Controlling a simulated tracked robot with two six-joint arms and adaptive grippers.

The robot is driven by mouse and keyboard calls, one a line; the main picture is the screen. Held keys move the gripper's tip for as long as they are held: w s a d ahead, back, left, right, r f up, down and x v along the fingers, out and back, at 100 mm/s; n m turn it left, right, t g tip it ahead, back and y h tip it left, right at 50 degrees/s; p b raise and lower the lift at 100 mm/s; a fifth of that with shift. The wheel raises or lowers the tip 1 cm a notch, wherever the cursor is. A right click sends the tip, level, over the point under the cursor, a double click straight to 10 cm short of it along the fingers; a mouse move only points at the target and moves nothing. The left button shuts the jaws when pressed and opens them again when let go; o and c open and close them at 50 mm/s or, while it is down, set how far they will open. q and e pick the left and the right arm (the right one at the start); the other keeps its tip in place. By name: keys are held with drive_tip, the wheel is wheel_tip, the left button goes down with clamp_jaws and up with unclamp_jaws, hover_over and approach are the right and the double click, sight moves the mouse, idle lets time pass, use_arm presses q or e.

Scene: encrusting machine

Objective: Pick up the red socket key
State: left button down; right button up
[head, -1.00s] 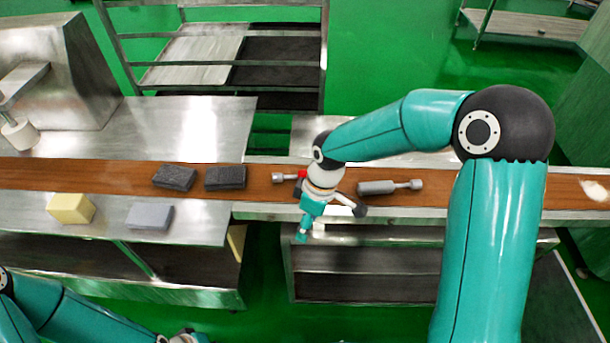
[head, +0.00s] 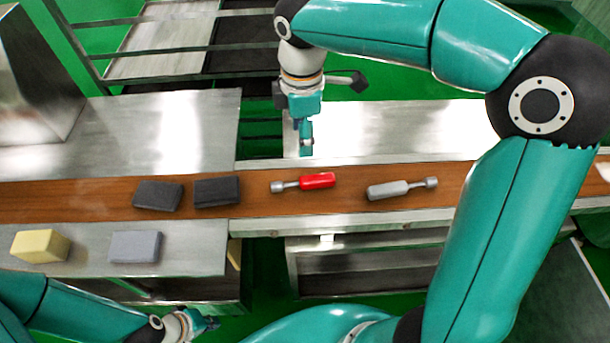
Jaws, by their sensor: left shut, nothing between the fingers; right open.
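The red socket key (head: 317,181) lies on the brown belt (head: 255,202), its red handle to the right and its grey socket end to the left. It is in full view. My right gripper (head: 306,149) is open and empty, hanging just behind the red key in the head view, with its fingers pointing down. It looks apart from the key. A grey socket key (head: 388,190) lies on the belt to the right. My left gripper (head: 211,323) is shut and empty at the bottom of the view, in front of the metal table.
Two dark blocks (head: 158,195) (head: 217,191) lie on the belt left of the red key. A yellow block (head: 40,246) and a grey block (head: 134,246) rest on the front metal ledge (head: 195,254). A rack (head: 170,45) stands behind.

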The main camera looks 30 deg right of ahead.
hover_over(309, 178)
drive_tip(key=f, duration=1)
drive_tip(key=shift+s+a+b, duration=0.1)
drive_tip(key=shift+a+b, duration=0.15)
drive_tip(key=shift+b, duration=0.15)
drive_tip(key=shift+d+f, duration=0.2)
drive_tip(key=shift+f, duration=2.5)
clamp_jaws()
